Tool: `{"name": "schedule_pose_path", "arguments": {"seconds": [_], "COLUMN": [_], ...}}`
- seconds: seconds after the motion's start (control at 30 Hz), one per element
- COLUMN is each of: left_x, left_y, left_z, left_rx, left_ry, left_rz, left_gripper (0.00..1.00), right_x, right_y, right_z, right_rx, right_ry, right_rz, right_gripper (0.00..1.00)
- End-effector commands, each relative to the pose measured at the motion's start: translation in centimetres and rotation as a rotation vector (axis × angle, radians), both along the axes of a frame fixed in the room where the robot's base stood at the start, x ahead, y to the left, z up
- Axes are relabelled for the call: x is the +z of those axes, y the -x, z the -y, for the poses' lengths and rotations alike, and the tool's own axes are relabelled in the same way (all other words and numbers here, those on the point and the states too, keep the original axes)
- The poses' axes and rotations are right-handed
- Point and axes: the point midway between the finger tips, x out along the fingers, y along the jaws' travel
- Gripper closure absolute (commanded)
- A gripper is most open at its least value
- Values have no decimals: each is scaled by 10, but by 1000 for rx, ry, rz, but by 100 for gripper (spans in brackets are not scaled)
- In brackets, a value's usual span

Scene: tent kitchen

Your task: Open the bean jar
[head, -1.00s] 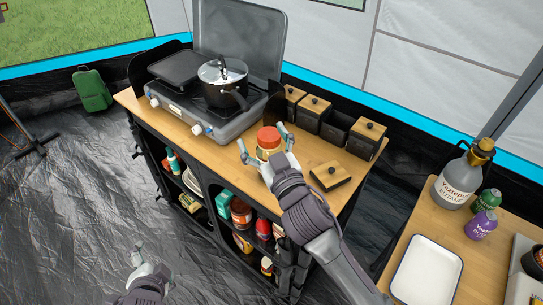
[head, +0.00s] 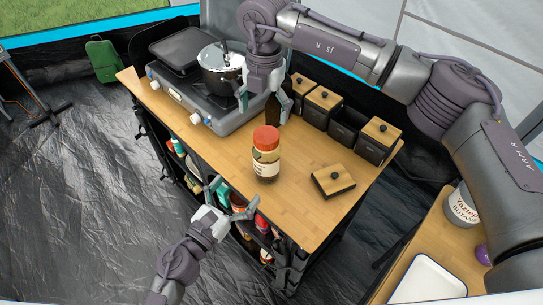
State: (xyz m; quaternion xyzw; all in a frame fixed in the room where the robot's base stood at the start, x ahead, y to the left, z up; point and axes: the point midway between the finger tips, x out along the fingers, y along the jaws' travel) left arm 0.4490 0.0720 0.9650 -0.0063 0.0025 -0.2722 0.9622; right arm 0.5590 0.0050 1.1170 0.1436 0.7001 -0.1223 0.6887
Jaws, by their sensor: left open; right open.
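The bean jar (head: 266,168) stands upright on the wooden counter, with a pale label and an orange-red lid (head: 266,138) on top. My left gripper (head: 238,196) is open and empty at the counter's front edge, below and left of the jar in the head view, and apart from it. My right gripper (head: 263,106) is open and points down behind the jar, between the jar and the stove. No finger touches the jar. Its front is in full view.
A camping stove (head: 215,122) with a lidded pot (head: 222,68) is at the back left. Several black canisters with wooden lids (head: 325,97) line the back right. The counter front is clear.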

Motion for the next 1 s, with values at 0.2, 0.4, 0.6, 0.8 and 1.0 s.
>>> {"name": "schedule_pose_path", "arguments": {"seconds": [0.2, 0.4, 0.6, 0.8, 1.0], "left_x": [-1, 0, 0, 0, -1], "left_y": [-11, -41, -75, -102, -114], "left_z": [10, 29, 50, 67, 74], "left_rx": [-14, -13, -12, -11, -11], "left_ry": [-20, -17, -16, -14, -16], "left_rz": [11, 13, 11, 9, 8], "left_gripper": [0, 0, 0, 0, 0], "right_x": [4, 3, 3, 3, 3], "right_y": [-4, -3, -3, -3, -3], "right_z": [8, 7, 7, 7, 7], "right_rx": [-18, -16, -15, -14, -14], "right_ry": [37, 33, 31, 31, 31], "right_rz": [10, 9, 8, 8, 8], "right_gripper": [14, 14, 14, 14, 14]}}
